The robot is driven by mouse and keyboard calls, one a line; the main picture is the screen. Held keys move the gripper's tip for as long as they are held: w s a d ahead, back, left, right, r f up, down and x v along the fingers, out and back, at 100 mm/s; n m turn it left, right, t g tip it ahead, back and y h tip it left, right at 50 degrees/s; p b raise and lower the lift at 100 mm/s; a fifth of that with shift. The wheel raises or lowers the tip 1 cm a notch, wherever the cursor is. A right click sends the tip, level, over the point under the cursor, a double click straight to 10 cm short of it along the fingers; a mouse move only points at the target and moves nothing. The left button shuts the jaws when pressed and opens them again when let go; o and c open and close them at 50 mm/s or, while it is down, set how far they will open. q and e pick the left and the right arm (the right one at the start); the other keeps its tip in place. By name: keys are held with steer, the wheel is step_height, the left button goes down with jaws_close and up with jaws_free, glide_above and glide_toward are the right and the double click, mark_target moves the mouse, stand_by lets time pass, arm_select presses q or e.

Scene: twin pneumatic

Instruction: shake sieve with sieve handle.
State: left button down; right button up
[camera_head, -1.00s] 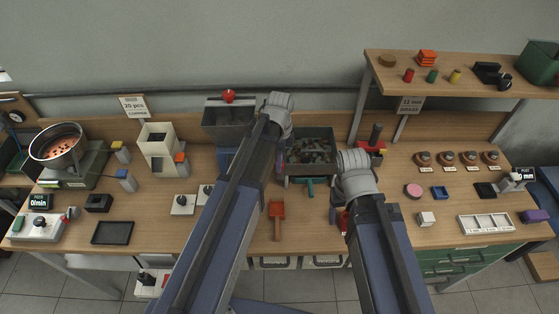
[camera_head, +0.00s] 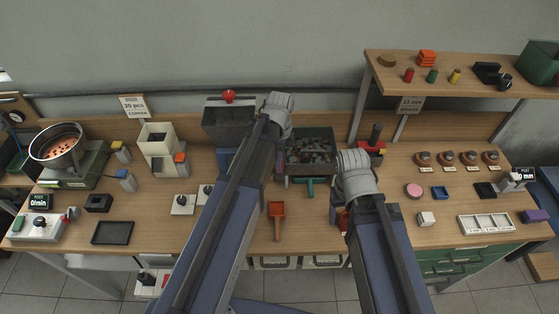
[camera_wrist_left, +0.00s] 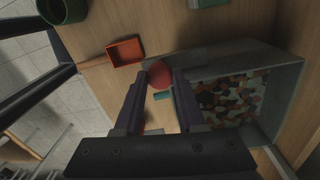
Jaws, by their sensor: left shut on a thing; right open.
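The sieve (camera_head: 311,132) is a dark grey box holding many small mixed-colour pieces, left of the red-based stand. In the left wrist view its grey wall (camera_wrist_left: 281,82) shows at the right. A round red knob (camera_wrist_left: 160,74), which looks like the sieve handle's end, sits between my left fingertips. My left gripper (camera_wrist_left: 159,80) is shut on it, beside the sieve's near left corner. The arm hides most of this gripper and the handle in the head view. My right gripper (camera_head: 340,214) is open, pointing down over the table right of the sieve, partly hidden by its arm.
A red scoop (camera_head: 277,210) lies in front of the sieve, and it also shows in the left wrist view (camera_wrist_left: 125,52). A teal tool (camera_head: 310,187) lies close by. A hopper with a red ball (camera_head: 229,96) stands behind left.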

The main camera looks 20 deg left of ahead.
arm_select(q)
steer(key=w, duration=0.2)
steer(key=w+a, duration=0.1)
steer(key=w, duration=0.3)
steer(key=shift+w+a, duration=0.1)
steer(key=shift+a, duration=0.3)
steer(key=c, duration=0.5)
jaws_free()
steer(key=shift+r, duration=0.15)
step_height(320, 180, up, 8)
steer(key=p, duration=0.7)
steer(key=shift+f+p, duration=0.25)
steer(key=shift+p, duration=0.15)
